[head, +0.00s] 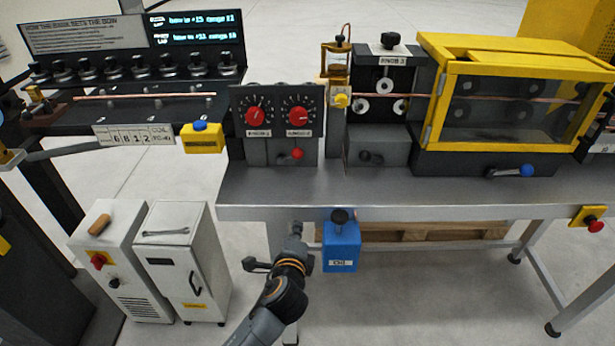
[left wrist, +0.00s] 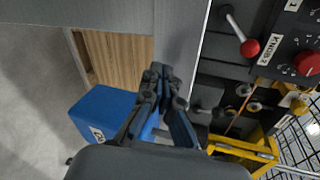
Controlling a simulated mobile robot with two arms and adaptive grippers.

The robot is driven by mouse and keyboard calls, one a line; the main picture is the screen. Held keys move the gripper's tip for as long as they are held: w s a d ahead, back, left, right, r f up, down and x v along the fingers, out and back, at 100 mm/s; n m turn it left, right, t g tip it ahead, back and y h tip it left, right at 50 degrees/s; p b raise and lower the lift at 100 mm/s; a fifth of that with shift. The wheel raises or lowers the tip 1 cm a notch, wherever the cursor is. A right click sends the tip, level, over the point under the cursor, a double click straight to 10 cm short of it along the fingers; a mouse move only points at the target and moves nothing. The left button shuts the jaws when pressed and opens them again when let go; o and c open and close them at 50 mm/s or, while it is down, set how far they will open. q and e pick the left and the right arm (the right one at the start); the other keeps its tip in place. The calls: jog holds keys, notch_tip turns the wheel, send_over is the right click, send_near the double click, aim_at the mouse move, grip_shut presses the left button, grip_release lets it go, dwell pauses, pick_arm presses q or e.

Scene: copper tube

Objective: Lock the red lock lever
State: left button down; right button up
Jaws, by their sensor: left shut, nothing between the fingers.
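The red lock lever (head: 297,154) is a short rod with a red ball end. It sits on the dark block below the two red-knobbed dials. In the left wrist view the lever (left wrist: 249,47) shows at the upper right, its silver rod slanting up and left from the ball. My left gripper (head: 297,229) is in front of the bench's front edge, below and apart from the lever. In the left wrist view its fingers (left wrist: 158,72) are together with nothing between them. My right gripper is in neither view.
A blue oil container (head: 341,247) hangs at the bench's front edge, just right of my left gripper. A blue-ended lever (head: 526,171) sits below the yellow guard (head: 515,92). White cabinets (head: 180,262) stand at the left. The bench top (head: 380,190) is bare along its front.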

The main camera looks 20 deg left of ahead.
aim_at(290, 156)
pick_arm(q)
notch_tip(290, 156, up, 11)
jog(key=w+d+m+t, duration=0.1)
jog(key=w+m+t, duration=0.1)
jog(key=m+t, duration=0.1)
jog(key=shift+y, duration=0.3)
jog(key=p+x, duration=0.1)
jog(key=x, duration=0.9)
jog(key=shift+f, duration=0.1)
jog(key=shift+a+p, duration=0.15)
jog(key=shift+p, duration=0.15)
